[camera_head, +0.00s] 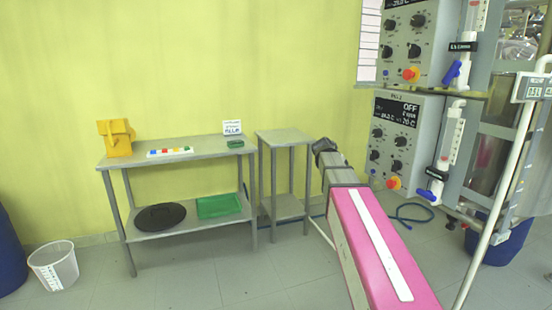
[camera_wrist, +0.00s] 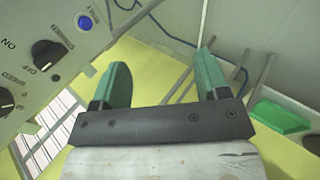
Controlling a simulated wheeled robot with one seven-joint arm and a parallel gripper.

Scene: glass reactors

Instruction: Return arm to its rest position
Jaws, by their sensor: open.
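My gripper (camera_wrist: 163,75) shows in the wrist view as two green fingers spread apart on a dark bar, with nothing between them. In the head view my pink and grey arm reaches up from the lower right. Its dark far end is in front of the yellow wall, right of the small stand; the fingers cannot be made out there. The control panel (camera_wrist: 60,45) with knobs and a blue button fills the upper left of the wrist view, beside the left finger.
Control boxes (camera_head: 408,115) and glassware stand close to the right of my arm. A small grey stand (camera_head: 284,137) and a grey table (camera_head: 215,152) are at the wall, left of the arm. A white bucket (camera_head: 55,268) is at far left. Open floor lies between.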

